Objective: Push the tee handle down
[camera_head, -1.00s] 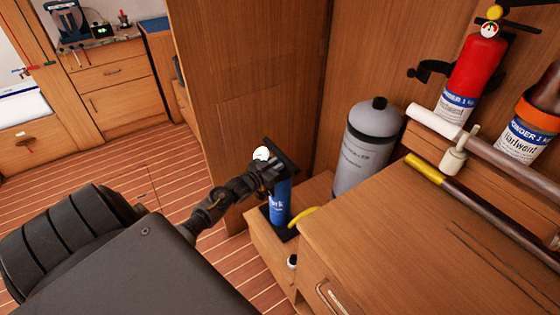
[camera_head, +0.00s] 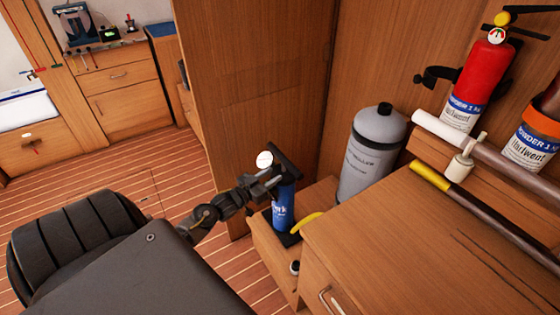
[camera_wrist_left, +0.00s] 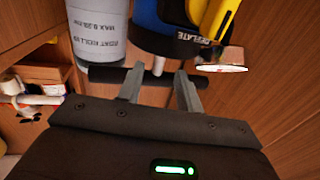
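The blue pump (camera_head: 284,205) stands upright in a wooden recess. Its black tee handle (camera_head: 287,160) is at the top, beside a round white gauge (camera_head: 264,160). My left gripper (camera_head: 273,179) is at the handle. In the left wrist view, the black tee handle (camera_wrist_left: 105,75) lies across the fingers of the left gripper (camera_wrist_left: 159,75). The fingers are apart, on either side of the pale rod (camera_wrist_left: 158,65) under the handle. I cannot tell whether they touch the handle. The pump's blue body (camera_wrist_left: 147,22) shows behind. My right gripper is not in view.
A grey cylinder (camera_head: 372,150) stands close to the right of the pump, and a yellow hose (camera_head: 306,222) curves out beside it. A wooden worktop (camera_head: 400,240) with poles is at right, below a red extinguisher (camera_head: 474,80). Wooden panels rise behind.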

